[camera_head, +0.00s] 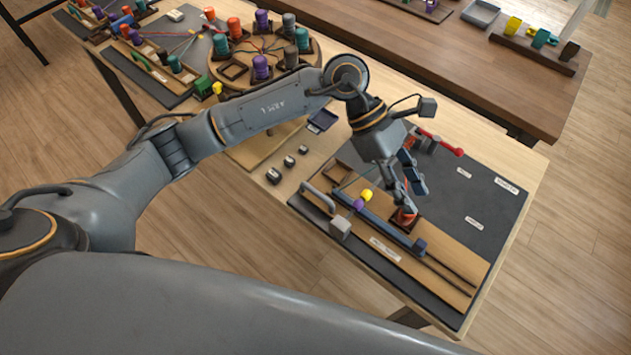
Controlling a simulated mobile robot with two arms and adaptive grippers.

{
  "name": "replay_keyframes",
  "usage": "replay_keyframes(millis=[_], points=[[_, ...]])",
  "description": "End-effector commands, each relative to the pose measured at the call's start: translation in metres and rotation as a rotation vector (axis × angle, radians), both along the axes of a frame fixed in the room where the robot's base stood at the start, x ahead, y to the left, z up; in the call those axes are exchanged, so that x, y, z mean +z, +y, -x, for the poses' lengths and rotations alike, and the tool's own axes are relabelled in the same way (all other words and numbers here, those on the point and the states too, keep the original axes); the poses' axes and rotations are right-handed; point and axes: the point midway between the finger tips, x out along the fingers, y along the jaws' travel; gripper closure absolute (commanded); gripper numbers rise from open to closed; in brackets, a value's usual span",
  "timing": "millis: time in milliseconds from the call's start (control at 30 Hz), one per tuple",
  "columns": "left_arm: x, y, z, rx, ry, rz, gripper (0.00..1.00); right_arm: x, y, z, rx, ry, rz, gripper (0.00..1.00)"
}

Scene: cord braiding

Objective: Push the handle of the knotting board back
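The knotting board lies on the table at the right, a dark mat (480,190) with a wooden plank (445,258) and dark rails along its near side. A grey U-shaped handle (317,196) is at the board's left end, close to a pale grey block (340,228). A red bar (440,142) sits on a grey mount at the board's far side. My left gripper (414,199) is over the board's middle, pointing down, its fingers apart. One fingertip is close to a small orange-brown piece (404,217); whether they touch cannot be told. My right gripper is not in view.
A yellow bead and a purple bead (359,204) are by the blue rail. Small dark blocks (273,176) lie left of the board. A round wooden stand with colored spools (262,67) is behind my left arm. A second table (440,50) stands beyond.

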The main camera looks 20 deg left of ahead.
Motion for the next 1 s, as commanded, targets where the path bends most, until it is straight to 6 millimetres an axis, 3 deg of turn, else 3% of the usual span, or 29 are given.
replay_keyframes(millis=[100, 200, 333, 433, 567, 1000], points=[[-0.023, 0.068, -0.030, -0.107, -0.129, -0.328, 0.65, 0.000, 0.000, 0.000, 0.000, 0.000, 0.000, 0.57], [-0.025, 0.120, -0.049, -0.163, -0.182, -0.549, 0.65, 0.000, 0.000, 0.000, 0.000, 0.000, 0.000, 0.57], [-0.019, 0.162, -0.063, -0.196, -0.203, -0.726, 0.65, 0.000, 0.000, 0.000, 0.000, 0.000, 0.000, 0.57], [-0.017, 0.175, -0.066, -0.206, -0.205, -0.780, 0.65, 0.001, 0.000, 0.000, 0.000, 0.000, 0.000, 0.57], [-0.026, 0.178, -0.064, -0.208, -0.201, -0.789, 0.65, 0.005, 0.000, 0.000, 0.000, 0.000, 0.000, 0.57], [-0.111, 0.183, -0.046, -0.208, -0.199, -0.784, 0.65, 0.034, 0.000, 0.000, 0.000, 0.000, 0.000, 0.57]])
